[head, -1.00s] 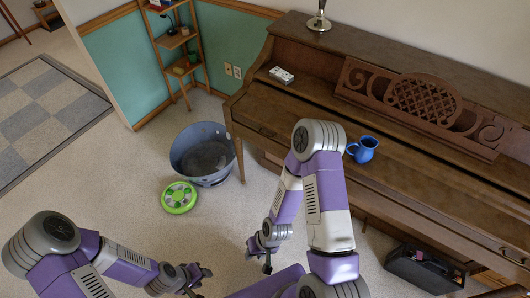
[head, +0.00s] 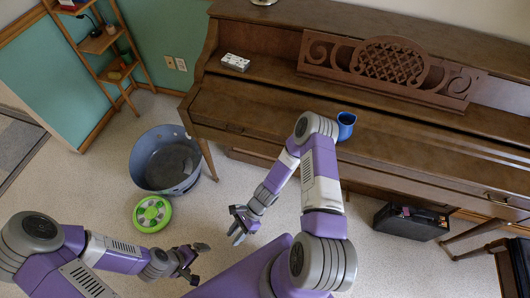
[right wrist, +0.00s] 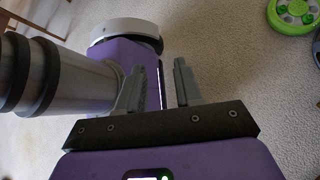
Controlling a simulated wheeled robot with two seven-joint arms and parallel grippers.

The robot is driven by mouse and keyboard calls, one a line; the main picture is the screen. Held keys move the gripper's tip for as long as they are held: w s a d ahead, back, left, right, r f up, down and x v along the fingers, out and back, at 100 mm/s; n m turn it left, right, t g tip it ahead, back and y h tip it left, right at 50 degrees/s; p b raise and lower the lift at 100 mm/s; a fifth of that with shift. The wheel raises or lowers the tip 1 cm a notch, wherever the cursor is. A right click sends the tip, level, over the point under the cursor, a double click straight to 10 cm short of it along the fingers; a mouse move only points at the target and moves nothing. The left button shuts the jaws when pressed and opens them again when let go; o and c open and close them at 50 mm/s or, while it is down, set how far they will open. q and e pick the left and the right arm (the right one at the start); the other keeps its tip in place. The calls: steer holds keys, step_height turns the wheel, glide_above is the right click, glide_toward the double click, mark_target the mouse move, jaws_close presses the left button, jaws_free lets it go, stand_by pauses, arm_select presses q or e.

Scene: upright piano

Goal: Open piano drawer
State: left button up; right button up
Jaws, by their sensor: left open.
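The brown wooden upright piano (head: 420,138) fills the upper right of the head view. Its drawer appears to be the long closed front panel (head: 430,184) under the top board, with a metal handle (head: 497,199) near the right end. My right arm's elbow covers part of the piano front. My right gripper (head: 238,230) hangs over the carpet, away from the piano, empty; its two fingers stand apart in the right wrist view (right wrist: 160,85). My left gripper (head: 197,262) is open and empty, lower left of the right one, far from the handle.
A grey tub (head: 150,175) and a green disc (head: 152,214) are on the carpet left of the piano. A black case (head: 408,224) stands under the piano. A blue mug (head: 346,125) and a white box (head: 235,62) rest on it. A wooden shelf (head: 97,42) stands at the left wall.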

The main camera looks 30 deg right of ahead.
steer(key=w+d+f+m+t+y+b, duration=0.1)
steer(key=w+d+m+t+y, duration=0.15)
steer(key=w+m+t, duration=0.5)
steer(key=w+d+f+m+t+y+b, duration=0.1)
steer(key=w+d+m+t, duration=0.3)
steer(key=w+m, duration=0.5)
steer(key=w+d+f+m+t+h+b, duration=0.1)
steer(key=w+d+f+m+t+h, duration=0.1)
steer(key=d+m+t+h, duration=0.6)
steer(key=w+d+f+m+t+h, duration=0.15)
steer(key=d+m+h, duration=0.45)
steer(key=d+m, duration=0.6)
steer(key=w+d+r+n+b, duration=0.1)
steer(key=w+d+n+b, duration=0.1)
steer(key=w, duration=0.5)
steer(key=shift+w+d+h, duration=0.3)
steer(key=shift+d+h, duration=0.05)
steer(key=shift+d, duration=0.15)
steer(key=shift+r, duration=0.1)
steer(key=shift+c, duration=0.3)
jaws_close()
